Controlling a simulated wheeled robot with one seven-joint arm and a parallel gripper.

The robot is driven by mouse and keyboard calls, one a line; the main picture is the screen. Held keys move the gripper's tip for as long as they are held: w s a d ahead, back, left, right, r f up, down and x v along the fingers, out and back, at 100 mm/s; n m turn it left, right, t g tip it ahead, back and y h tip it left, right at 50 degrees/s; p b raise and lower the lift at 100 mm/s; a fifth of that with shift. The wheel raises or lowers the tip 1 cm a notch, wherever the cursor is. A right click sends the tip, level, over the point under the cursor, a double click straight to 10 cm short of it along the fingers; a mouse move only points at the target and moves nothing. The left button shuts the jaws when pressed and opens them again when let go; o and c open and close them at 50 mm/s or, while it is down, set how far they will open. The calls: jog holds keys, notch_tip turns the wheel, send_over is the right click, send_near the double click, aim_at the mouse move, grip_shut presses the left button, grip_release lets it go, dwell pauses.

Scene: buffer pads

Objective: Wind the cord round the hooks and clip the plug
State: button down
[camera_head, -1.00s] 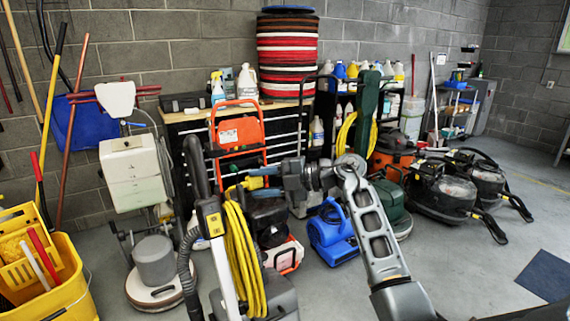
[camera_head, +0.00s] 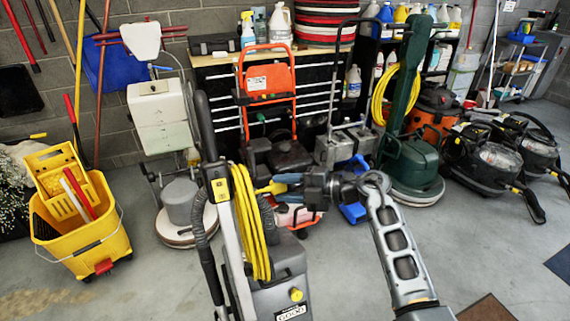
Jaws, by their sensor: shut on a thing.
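The yellow cord (camera_head: 252,226) hangs in long loops on the upright handle of a grey floor machine (camera_head: 281,286), in front of me. The hooks are mostly hidden behind the cord.
A yellow mop bucket (camera_head: 92,240) stands at left. A white-tanked floor machine (camera_head: 160,118) is behind it. An orange-framed machine (camera_head: 268,80), green machine (camera_head: 412,165) and black vacuums (camera_head: 490,150) line the back. Floor is clear between bucket and grey machine.

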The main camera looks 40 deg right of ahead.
jog(key=s+f+b, duration=0.1)
jog(key=f+b, duration=0.1)
jog(key=f, duration=0.1)
jog(key=s+a+f+b, duration=0.1)
jog(key=f+b, duration=0.1)
jog(key=f, duration=0.2)
jog(key=s+f+b, duration=0.1)
jog(key=f+b, duration=0.1)
jog(key=f, duration=0.2)
jog(key=shift+s+a+f, duration=0.15)
jog(key=shift+s+a, duration=0.15)
jog(key=shift+s, duration=0.1)
jog(key=s+a+f+p, duration=0.3)
jog(key=s+a+f, duration=0.1)
jog(key=s, duration=0.6)
jog(key=shift+s+a+f+p, duration=0.15)
jog(key=shift+s+f+p, duration=0.05)
jog(key=shift+f+p, duration=0.25)
jog(key=shift+w+a+f, duration=0.1)
